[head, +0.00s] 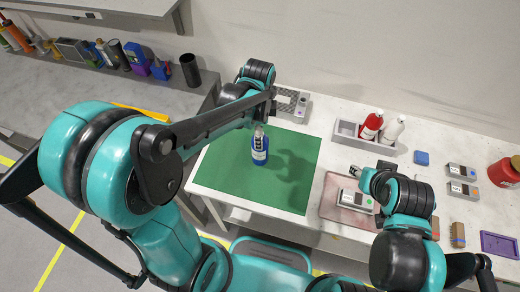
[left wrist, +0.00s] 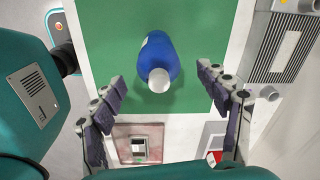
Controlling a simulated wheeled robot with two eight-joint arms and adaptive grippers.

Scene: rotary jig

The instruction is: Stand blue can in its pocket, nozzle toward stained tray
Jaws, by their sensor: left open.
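The blue can (head: 260,150) stands upright on the green mat (head: 225,165), with a white label and a pale top. My left gripper is open above it; in the left wrist view its fingers (left wrist: 161,76) are spread on either side of the blue can (left wrist: 160,55), apart from it. I cannot tell which way its nozzle points. The pinkish stained tray (head: 335,212) lies right of the mat. A grey rack (head: 346,130) holds a red can (head: 371,125) and a white can (head: 393,130); its left end looks empty. My right gripper (head: 357,172) is by the tray; its jaws are unclear.
A small grey device (head: 355,200) sits on the stained tray. A grey fixture (head: 292,102) stands behind the mat. The mat around the can is clear.

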